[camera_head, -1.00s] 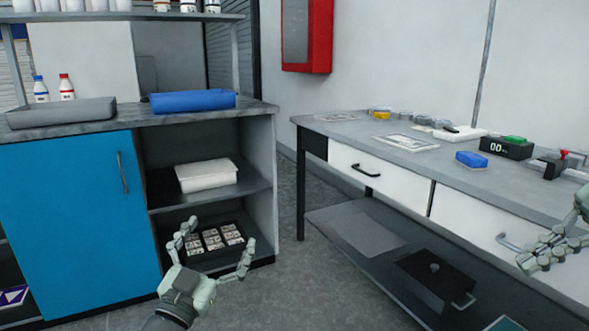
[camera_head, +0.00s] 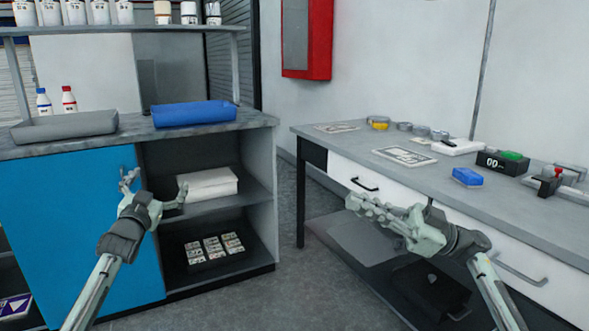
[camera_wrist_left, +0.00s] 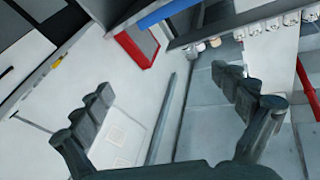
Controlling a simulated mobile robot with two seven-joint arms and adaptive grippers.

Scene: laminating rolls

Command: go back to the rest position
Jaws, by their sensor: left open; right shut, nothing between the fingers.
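My left gripper (camera_head: 155,190) is open and empty in the head view. It hangs in the air in front of the blue cabinet door (camera_head: 75,232) and the open shelves. Its two spread fingers also show in the left wrist view (camera_wrist_left: 165,105), with nothing between them. My right gripper (camera_head: 352,205) is shut and empty. It is in the air in front of the white drawers of the workbench, its fingers pointing left.
A blue tray (camera_head: 195,114) and a grey tray (camera_head: 65,127) lie on the cabinet top. The grey workbench (camera_head: 370,140) at right carries a blue block (camera_head: 467,176) and a black scale (camera_head: 502,162). A red wall box (camera_head: 307,40) hangs behind. Floor is clear between the furniture.

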